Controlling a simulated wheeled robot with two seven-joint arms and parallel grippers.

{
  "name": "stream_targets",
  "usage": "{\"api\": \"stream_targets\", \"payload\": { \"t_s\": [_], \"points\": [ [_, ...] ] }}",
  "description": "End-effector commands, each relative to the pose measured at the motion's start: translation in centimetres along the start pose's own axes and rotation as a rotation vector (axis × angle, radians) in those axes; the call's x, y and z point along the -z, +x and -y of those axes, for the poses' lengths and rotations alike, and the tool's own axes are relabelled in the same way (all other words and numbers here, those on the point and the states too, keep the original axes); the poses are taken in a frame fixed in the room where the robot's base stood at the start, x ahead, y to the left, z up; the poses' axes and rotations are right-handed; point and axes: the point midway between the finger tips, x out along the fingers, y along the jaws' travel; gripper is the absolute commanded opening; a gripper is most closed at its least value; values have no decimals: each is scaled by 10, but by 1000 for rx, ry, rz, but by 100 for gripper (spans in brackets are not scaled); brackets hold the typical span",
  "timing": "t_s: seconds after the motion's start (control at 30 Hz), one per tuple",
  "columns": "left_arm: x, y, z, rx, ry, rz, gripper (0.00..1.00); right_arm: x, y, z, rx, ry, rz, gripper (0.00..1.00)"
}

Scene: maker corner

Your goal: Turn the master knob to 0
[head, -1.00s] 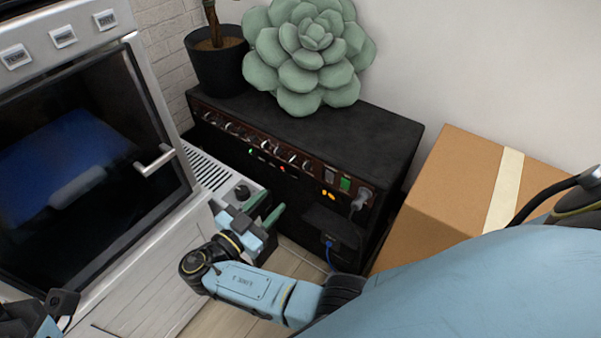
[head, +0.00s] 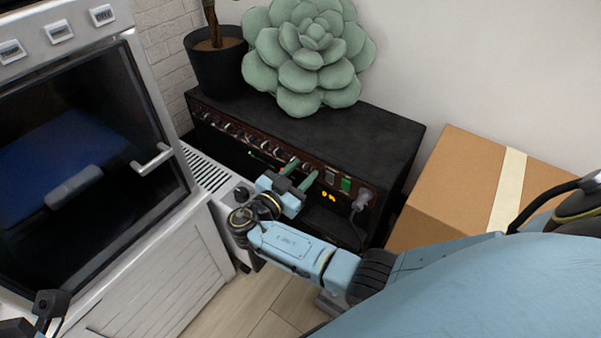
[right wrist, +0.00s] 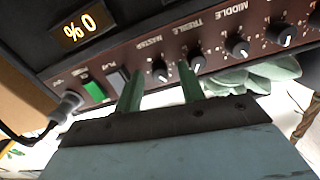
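The black amplifier (head: 330,128) has a brown front panel with a row of knobs. In the right wrist view the panel appears upside down. The master knob (right wrist: 159,70), small and dark with a light pointer, lies between the two green fingertips of my right gripper (right wrist: 160,72). The fingers are apart, and I cannot tell whether either touches the knob. An orange display (right wrist: 77,28) appears to read 0 %, upside down. In the head view my right gripper (head: 302,172) is at the panel and covers this knob.
The treble knob (right wrist: 196,60) is close beside one finger. A green switch (right wrist: 95,92) and a plug (right wrist: 66,103) are on the other side. An oven (head: 90,150) stands left, a cardboard box (head: 450,190) right. A potted plant (head: 218,68) and succulent cushion (head: 308,55) sit on the amplifier.

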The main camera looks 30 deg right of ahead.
Motion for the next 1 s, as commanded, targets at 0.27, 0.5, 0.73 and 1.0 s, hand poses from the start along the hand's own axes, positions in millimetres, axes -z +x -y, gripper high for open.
{"api": "stream_targets", "payload": {
  "t_s": [0.27, 0.5, 0.73, 1.0],
  "points": [
    [0, 0, 0, 0, 0, 1, 36, 0, 0, 0, 0, 0, 0, 14],
    [0, 0, 0, 0, 0, 1, 36, 0, 0, 0, -1, -2, 0, 0],
    [0, 0, 0, 0, 0, 2, 36, 0, 0, 0, -1, -43, -1, 0],
    [0, 0, 0, 0, 0, 4, 36, 0, 0, 0, -1, -208, -6, 0]
  ]
}}
